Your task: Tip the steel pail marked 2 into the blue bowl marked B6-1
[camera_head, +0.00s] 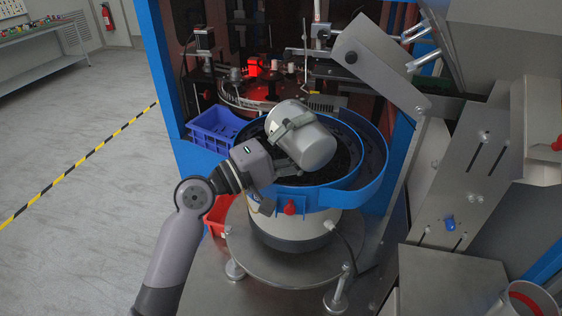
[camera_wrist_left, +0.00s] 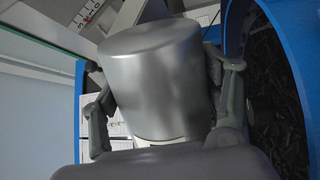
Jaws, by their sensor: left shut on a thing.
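The steel pail (camera_head: 312,148) is held tilted, well off upright, over the blue bowl (camera_head: 376,188). My left gripper (camera_head: 286,146) is shut on the pail, with a finger across its side. The left wrist view shows the grey pail (camera_wrist_left: 155,75) between the two fingers of my left gripper (camera_wrist_left: 165,105). Dark small pieces lie in the bowl, which also shows at the right of the left wrist view (camera_wrist_left: 290,45). The pail hides part of the bowl. I cannot read a mark on either, nor see into the pail. My right gripper is not in view.
A blue bin (camera_head: 213,130) stands left of the bowl and a red bin (camera_head: 217,216) below it. A grey sloped chute (camera_head: 372,62) hangs close at the upper right. A cylindrical container (camera_head: 530,300) is at the bottom right. The floor at left is clear.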

